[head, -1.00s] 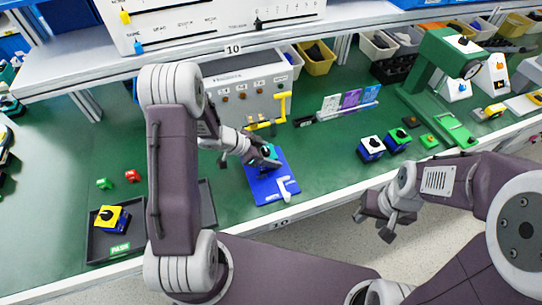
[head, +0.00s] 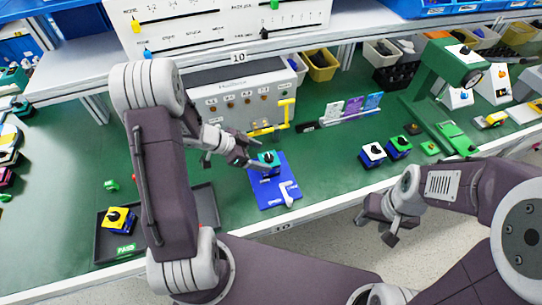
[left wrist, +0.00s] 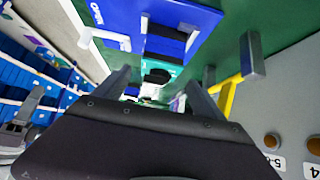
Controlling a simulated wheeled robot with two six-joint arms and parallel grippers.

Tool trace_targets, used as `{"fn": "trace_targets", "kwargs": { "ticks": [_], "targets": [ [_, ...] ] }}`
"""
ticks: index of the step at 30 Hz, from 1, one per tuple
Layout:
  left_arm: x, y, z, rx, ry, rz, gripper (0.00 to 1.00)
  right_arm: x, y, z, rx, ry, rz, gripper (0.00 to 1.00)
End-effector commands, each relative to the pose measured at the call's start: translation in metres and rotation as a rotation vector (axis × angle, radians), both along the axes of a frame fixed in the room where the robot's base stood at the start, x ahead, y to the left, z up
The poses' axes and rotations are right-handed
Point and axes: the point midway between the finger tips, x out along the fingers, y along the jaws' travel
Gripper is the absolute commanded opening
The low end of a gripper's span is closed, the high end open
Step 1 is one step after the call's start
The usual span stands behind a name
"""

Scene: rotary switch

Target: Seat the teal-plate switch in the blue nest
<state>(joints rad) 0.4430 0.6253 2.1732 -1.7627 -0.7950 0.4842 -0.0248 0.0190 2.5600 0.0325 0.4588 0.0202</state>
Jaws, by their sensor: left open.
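The teal-plate switch (head: 268,158), with a black knob, is at the upper end of the blue nest (head: 268,198). The nest has a white lever (head: 288,194) near its front. My left gripper (head: 254,163) is just left of the switch, open. In the left wrist view the switch (left wrist: 157,78) shows between the spread fingers (left wrist: 158,98), against the blue fixture (left wrist: 185,15) with its dark recess. I cannot tell whether the switch sits fully down. My right gripper (head: 376,226) hangs off the table's front edge, apparently open and empty.
A grey panel box (head: 240,100) with a yellow handle (head: 284,114) stands behind the nest. White-topped (head: 373,153) and green-topped (head: 399,147) switches stand right. A dark tray (head: 205,205) holds a yellow switch (head: 117,219) at left. A green press (head: 440,75) stands at right.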

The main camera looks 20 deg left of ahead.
Motion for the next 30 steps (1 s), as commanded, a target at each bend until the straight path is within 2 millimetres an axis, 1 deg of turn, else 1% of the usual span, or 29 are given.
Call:
{"fn": "trace_targets", "kwargs": {
  "ticks": [1, 3, 6, 11, 24, 26, 27, 29, 30],
  "targets": [
    [-0.004, 0.008, 0.013, 0.002, -0.003, 0.004, 0.80, 0.000, 0.000, 0.008, 0.000, 0.000, 0.000, 0.38],
    [-0.010, 0.015, 0.021, 0.001, -0.001, 0.003, 0.80, 0.000, 0.000, 0.011, 0.000, 0.000, 0.000, 0.38],
    [-0.015, 0.023, 0.029, 0.000, -0.001, 0.002, 0.80, 0.000, 0.000, 0.014, 0.000, 0.000, 0.000, 0.38],
    [-0.019, 0.027, 0.033, 0.000, 0.001, 0.001, 0.80, 0.000, 0.000, 0.014, 0.000, 0.000, 0.000, 0.38],
    [-0.018, 0.026, 0.032, 0.000, 0.001, -0.002, 0.80, 0.000, 0.000, 0.014, 0.000, 0.000, 0.000, 0.38],
    [-0.018, 0.018, 0.033, 0.002, -0.003, -0.025, 0.80, 0.000, 0.000, 0.014, 0.000, 0.000, 0.000, 0.38],
    [-0.015, 0.009, 0.039, 0.011, -0.018, -0.055, 0.80, 0.000, 0.000, 0.014, 0.000, 0.000, 0.000, 0.38],
    [-0.011, -0.013, 0.054, 0.030, -0.056, -0.119, 0.80, 0.000, 0.000, 0.014, 0.000, 0.000, 0.000, 0.38],
    [-0.008, -0.031, 0.067, 0.030, -0.086, -0.145, 0.80, 0.000, 0.000, 0.014, 0.000, 0.000, 0.000, 0.38]
  ]
}}
